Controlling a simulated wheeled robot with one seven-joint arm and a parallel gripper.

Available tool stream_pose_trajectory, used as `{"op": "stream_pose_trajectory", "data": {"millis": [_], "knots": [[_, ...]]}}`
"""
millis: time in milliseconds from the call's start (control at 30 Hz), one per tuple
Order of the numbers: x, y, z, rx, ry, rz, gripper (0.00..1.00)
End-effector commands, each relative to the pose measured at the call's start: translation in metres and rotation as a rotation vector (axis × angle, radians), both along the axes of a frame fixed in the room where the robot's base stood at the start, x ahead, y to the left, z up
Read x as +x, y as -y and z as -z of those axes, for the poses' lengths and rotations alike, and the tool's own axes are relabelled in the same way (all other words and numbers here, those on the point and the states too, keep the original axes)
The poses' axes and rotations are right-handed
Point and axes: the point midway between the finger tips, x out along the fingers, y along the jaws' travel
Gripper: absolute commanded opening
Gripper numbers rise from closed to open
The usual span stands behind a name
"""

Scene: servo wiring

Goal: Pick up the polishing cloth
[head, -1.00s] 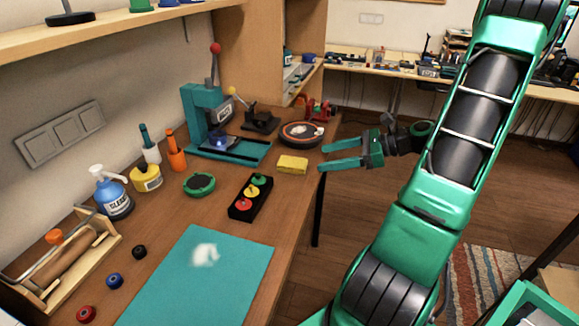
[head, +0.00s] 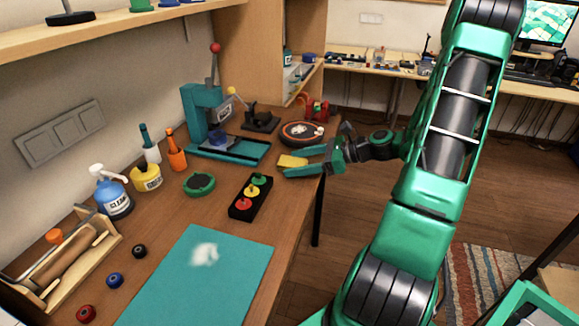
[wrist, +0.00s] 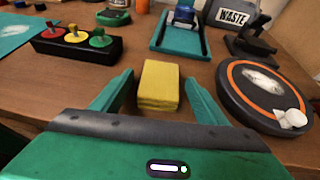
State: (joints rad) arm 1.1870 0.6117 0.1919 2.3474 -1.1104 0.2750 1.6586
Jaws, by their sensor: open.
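The polishing cloth (wrist: 158,86) is a yellow folded block lying on the wooden table. In the wrist view it sits between the two green fingers of my gripper (wrist: 160,92), with a gap to each finger. In the head view the cloth (head: 291,161) is partly hidden by my gripper (head: 304,162), which reaches in from the right at the table's edge. The gripper is open and holds nothing.
A round black disc with an orange ring (wrist: 262,92) lies close to the right finger. A black block with red, yellow and green knobs (wrist: 75,42) is to the left. A teal press (head: 208,125) stands behind. The teal mat (head: 205,285) is nearer.

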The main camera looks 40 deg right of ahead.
Motion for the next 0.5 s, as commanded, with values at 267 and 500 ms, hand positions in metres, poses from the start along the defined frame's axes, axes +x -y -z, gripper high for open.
{"op": "stream_pose_trajectory", "data": {"millis": [267,500], "knots": [[0.0002,-0.0002,0.0001,0.000,0.000,0.000,0.50],[0.0001,-0.0001,0.0001,0.000,0.000,0.000,0.24]]}}
